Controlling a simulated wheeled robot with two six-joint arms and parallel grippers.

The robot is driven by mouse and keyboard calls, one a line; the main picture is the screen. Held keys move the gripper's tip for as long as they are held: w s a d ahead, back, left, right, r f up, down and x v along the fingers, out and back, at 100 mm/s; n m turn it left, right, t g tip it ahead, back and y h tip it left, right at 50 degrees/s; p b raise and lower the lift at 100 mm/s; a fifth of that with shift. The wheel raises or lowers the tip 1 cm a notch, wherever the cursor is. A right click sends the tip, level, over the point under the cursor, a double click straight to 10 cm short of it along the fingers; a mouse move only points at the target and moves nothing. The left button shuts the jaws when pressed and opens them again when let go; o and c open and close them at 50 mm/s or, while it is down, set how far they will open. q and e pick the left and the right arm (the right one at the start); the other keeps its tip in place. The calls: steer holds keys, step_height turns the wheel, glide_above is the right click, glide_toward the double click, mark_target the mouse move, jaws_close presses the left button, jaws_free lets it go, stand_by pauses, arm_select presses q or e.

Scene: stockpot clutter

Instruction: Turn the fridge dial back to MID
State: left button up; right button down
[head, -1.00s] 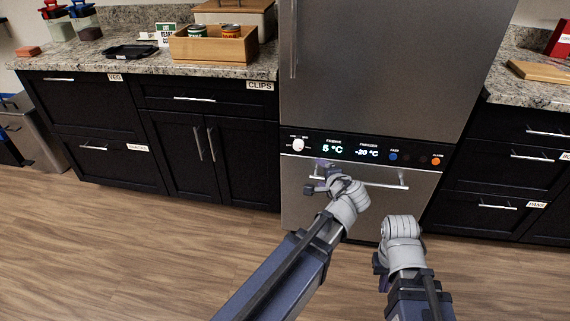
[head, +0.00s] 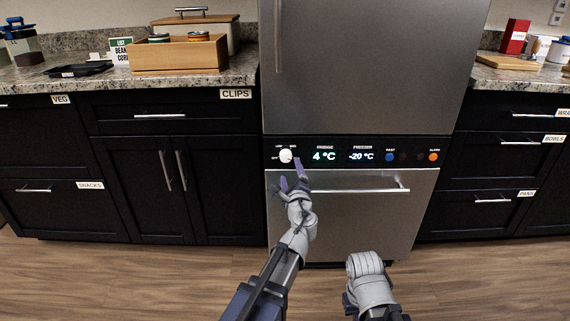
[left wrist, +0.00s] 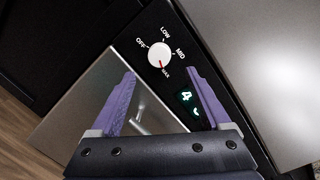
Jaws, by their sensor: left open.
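The fridge dial (head: 286,156) is a white round knob on the black control strip. In the left wrist view the dial (left wrist: 159,54) has OFF, LOW, MID and MAX labels around it, and its red mark points toward MAX. The fridge display (head: 324,156) reads 4 °C. My left gripper (head: 291,174) is open and empty just below the dial. In the left wrist view its purple fingers (left wrist: 160,73) are spread, with the dial beyond the tips and between them; I see no contact. My right gripper (head: 352,300) is low at the front, its fingers mostly hidden.
The freezer display (head: 361,156) reads -20 °C, with a blue button (head: 389,156) and an orange button (head: 433,156) to its right. A long drawer handle (head: 355,188) runs below the strip, close to my left gripper. Cabinets flank the fridge.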

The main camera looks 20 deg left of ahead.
mark_target(287, 158)
arm_select(q)
steer(key=x, duration=0.7)
steer(key=shift+w+a, duration=0.2)
steer(key=shift+w, duration=0.15)
steer(key=shift+c, duration=0.2)
jaws_close()
